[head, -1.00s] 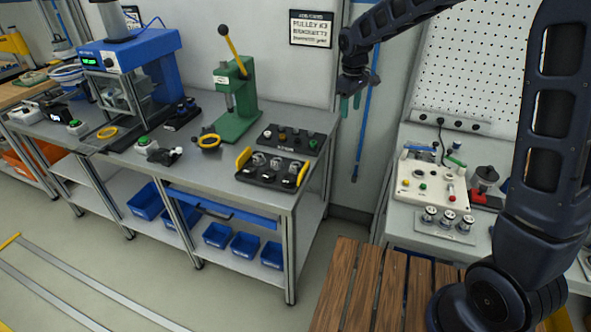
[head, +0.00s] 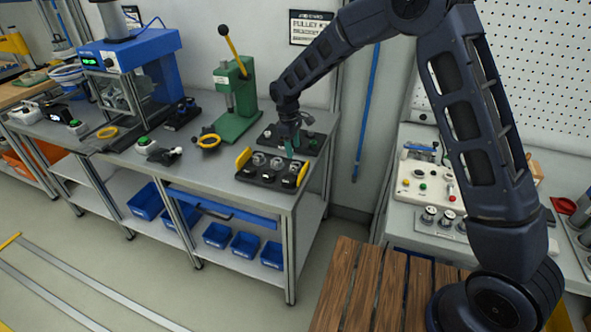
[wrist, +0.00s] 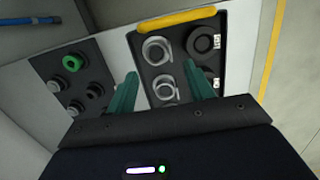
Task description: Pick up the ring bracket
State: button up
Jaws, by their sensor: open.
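A dark tray (head: 262,180) with yellow end handles holds several round parts near the bench's front right corner. In the wrist view, the tray (wrist: 180,36) shows silvery ring-shaped parts, one farther (wrist: 158,49) and one nearer (wrist: 165,90), beside darker round parts (wrist: 203,40). The silvery ones look like ring brackets; I cannot tell which is meant. My gripper (head: 290,150) is above the tray's back right side, with green fingers pointing down. In the wrist view, my gripper (wrist: 161,72) is open and empty, its fingertips on either side of the silvery column.
A second dark tray (wrist: 62,72) with a green knob lies beside the first. A wooden slatted surface (head: 350,285) is in front.

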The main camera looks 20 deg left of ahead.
aim_at(295, 163)
jog(key=shift+w+d+f, duration=0.1)
jog(key=shift+d+f, duration=0.1)
jog(key=shift+f, duration=1.8)
jog(key=shift+w+d+f, duration=0.1)
jog(key=shift+d+f, duration=0.05)
jog(key=shift+f, duration=1.8)
jog(key=c, duration=0.8)
